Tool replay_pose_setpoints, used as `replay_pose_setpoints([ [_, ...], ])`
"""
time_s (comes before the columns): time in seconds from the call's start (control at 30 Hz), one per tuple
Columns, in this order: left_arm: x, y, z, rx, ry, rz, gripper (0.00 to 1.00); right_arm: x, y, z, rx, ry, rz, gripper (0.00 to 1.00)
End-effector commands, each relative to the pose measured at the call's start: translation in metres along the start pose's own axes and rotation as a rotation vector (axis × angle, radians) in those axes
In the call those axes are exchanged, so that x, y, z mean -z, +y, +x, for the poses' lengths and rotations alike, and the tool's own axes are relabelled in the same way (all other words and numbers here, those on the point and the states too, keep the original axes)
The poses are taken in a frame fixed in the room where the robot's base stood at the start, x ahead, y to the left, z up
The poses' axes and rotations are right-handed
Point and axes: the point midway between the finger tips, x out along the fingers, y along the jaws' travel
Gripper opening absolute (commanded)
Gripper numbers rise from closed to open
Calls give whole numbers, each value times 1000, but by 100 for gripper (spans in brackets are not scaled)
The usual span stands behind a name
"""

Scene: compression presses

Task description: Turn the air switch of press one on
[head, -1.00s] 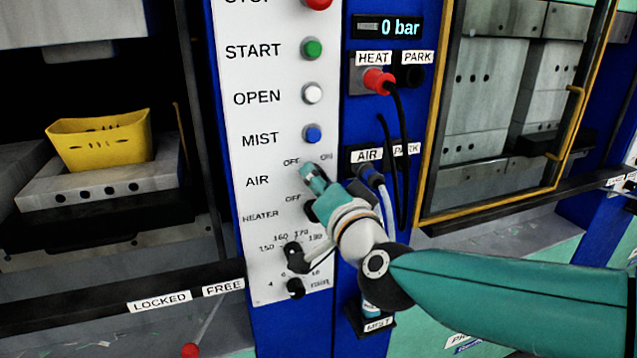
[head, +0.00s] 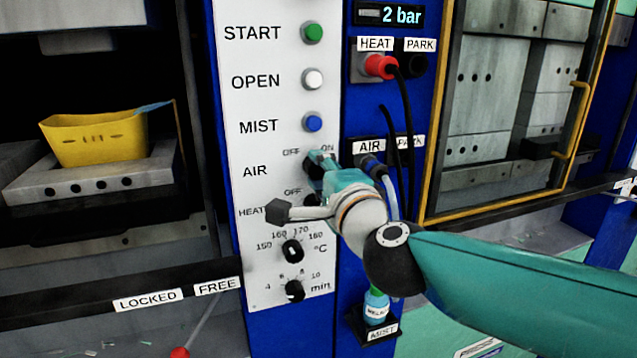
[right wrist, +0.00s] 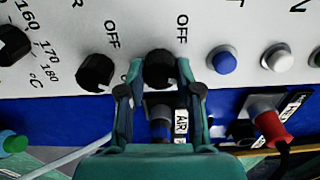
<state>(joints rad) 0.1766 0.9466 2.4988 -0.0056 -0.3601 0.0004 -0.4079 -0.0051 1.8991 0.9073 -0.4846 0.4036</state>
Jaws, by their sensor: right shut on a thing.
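The air switch is a black rotary knob on the white panel (head: 240,190), in the row marked AIR. In the right wrist view the black air knob (right wrist: 160,66) sits between the two fingers of my right gripper (right wrist: 160,84). In the head view my right gripper (head: 318,163) is shut on this knob and hides most of it; the OFF and ON labels show just above. The pressure display (head: 402,16) reads 2 bar. My left gripper is not in view.
Green START (head: 313,33), white OPEN (head: 312,79) and blue MIST (head: 312,124) buttons stand above the knob. The heater knob lies just below, partly hidden. A red HEAT plug (head: 380,66) with a black cable is to the right.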

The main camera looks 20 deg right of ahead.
Motion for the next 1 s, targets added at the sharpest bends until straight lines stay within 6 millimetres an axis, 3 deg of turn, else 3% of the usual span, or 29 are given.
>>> replay_pose_setpoints([
  [0.03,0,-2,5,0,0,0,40,0,7,0,-7,0,37,0],
  [0.4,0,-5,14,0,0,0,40,-1,6,0,-11,0,221,0],
  [0.97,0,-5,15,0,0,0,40,-1,7,1,-13,1,254,0],
  [1.0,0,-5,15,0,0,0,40,-1,7,1,-13,1,254,41],
])
